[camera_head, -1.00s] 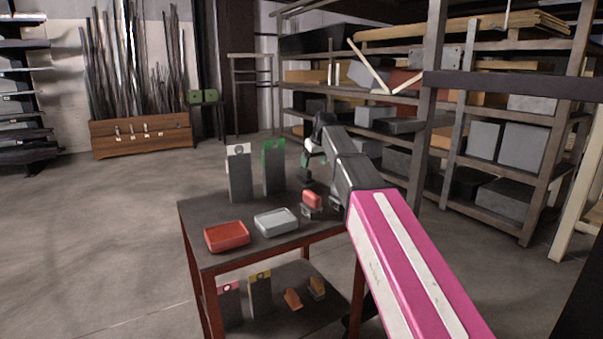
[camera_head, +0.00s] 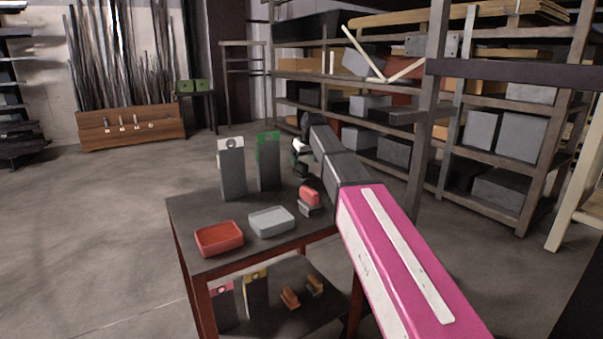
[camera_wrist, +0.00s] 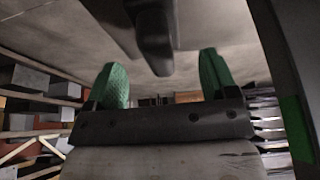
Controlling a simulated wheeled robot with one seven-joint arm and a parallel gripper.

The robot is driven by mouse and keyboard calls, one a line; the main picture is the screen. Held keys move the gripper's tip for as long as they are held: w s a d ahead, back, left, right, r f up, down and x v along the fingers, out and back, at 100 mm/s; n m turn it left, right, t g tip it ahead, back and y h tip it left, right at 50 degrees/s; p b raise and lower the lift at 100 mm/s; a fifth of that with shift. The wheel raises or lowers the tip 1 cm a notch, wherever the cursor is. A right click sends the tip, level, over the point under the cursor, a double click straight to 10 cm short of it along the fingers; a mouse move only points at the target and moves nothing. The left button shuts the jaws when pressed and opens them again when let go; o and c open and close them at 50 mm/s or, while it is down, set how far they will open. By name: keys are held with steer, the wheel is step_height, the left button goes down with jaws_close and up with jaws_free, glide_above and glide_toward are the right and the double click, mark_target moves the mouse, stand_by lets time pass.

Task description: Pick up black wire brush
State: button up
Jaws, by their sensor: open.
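My gripper (camera_head: 300,165) is in the head view above the far right part of the small table, beyond a red-topped block with a grey base (camera_head: 309,198). In the wrist view its two green fingers (camera_wrist: 162,80) are wide apart with nothing clamped between them. A dark, blunt object (camera_wrist: 152,35) comes down from the top of the wrist view in front of the finger gap; I cannot tell what it is. I cannot make out a black wire brush for certain in either view; my arm hides part of the table.
The table top (camera_head: 194,205) bears a red tray (camera_head: 219,240), a grey tray (camera_head: 271,222), a white-topped upright box (camera_head: 232,175) and a green-topped one (camera_head: 268,165). Boxes and orange pieces (camera_head: 290,299) occupy its lower shelf. Loaded racks (camera_head: 440,120) stand behind right; floor at left is clear.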

mark_target(302, 162)
steer(key=x, duration=0.4)
steer(key=shift+w+a+f, duration=0.1)
steer(key=shift+w+f, duration=0.05)
steer(key=shift+f, duration=0.1)
steer(key=c, duration=1.2)
steer(key=shift+o, duration=0.2)
steer(key=shift+r, duration=0.1)
step_height(302, 162, up, 10)
steer(key=shift+f, duration=0.1)
